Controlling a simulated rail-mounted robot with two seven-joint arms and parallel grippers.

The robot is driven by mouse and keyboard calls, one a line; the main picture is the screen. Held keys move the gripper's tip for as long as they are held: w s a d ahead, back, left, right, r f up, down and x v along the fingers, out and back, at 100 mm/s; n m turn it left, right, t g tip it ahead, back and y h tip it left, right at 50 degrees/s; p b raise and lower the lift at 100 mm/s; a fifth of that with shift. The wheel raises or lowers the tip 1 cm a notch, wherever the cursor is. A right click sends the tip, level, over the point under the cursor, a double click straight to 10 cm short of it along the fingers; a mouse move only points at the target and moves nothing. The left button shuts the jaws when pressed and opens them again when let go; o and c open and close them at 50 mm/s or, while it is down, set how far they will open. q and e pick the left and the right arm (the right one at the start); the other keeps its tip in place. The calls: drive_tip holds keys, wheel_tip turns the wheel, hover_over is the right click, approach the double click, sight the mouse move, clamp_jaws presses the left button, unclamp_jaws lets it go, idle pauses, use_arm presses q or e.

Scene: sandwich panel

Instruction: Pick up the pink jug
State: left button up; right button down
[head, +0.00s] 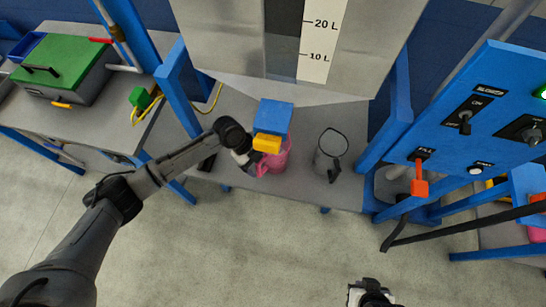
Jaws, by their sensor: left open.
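The pink jug (277,162) stands on the grey bench, below a blue block with a yellow part that hides its top. Its handle is on the left side, facing my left arm. My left gripper (247,159) is open at the jug's left side, close to the handle. I cannot tell whether the fingers are around the handle or touching it. My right gripper (366,291) is at the bottom edge of the head view, far from the jug and partly cut off.
A grey jug (328,153) with a dark handle stands right of the pink one. The blue tap block (273,116) hangs close above the pink jug. A blue control panel (490,125) with a red-orange lever (419,186) is on the right. The floor in front is clear.

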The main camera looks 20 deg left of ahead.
use_arm(q)
drive_tip(key=shift+f, duration=0.1)
drive_tip(key=shift+c, duration=0.3)
drive_tip(key=c, duration=1.5)
drive_tip(key=shift+r, duration=0.25)
